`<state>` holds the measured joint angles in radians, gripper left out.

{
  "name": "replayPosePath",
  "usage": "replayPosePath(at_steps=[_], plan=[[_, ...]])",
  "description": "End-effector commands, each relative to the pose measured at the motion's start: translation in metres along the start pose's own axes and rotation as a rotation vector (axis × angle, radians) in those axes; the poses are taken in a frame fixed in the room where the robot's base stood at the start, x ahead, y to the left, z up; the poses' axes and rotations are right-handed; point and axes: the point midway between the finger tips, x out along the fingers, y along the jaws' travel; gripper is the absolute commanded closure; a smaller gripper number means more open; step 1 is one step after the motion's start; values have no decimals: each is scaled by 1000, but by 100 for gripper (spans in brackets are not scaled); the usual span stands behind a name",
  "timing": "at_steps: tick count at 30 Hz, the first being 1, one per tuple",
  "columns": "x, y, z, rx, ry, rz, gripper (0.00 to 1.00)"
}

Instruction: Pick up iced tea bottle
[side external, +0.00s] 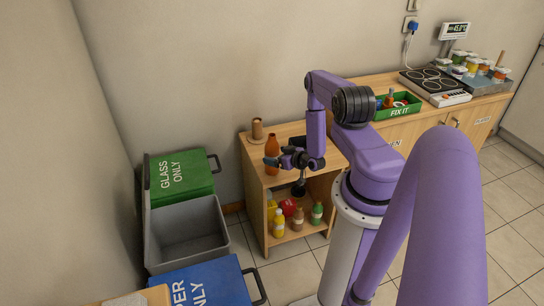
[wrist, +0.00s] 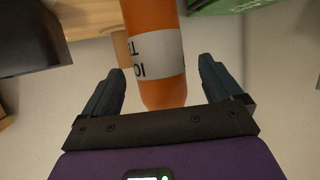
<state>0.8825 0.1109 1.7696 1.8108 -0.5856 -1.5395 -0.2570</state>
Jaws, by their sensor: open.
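The iced tea bottle (side external: 272,146) is orange-brown and stands at the left front of the wooden cabinet's top. In the wrist view the bottle (wrist: 160,92) is orange with a white label, and its lettering appears upside down. My gripper (side external: 272,162) is beside the bottle and partly overlaps it in the side view. In the wrist view my gripper (wrist: 163,66) is open, with one finger on each side of the bottle and a visible gap on both sides. I cannot tell whether anything touches.
A brown cup-like roll (side external: 257,130) stands behind the bottle. Several bottles, including a yellow one (side external: 279,222), stand on the shelf below. A green-lidded glass bin (side external: 180,176) and a blue paper bin (side external: 205,283) stand left. A green box (side external: 398,107) sits further right.

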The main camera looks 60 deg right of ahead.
Motion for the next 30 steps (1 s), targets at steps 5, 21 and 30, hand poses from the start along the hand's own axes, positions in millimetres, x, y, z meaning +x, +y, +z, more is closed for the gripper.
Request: replayPosePath(at_steps=[5, 21, 30], plan=[[25, 0, -1, -3, 1, -2, 7], [37, 1, 0, 0, -1, -1, 50], [37, 1, -1, 0, 1, -1, 70]])
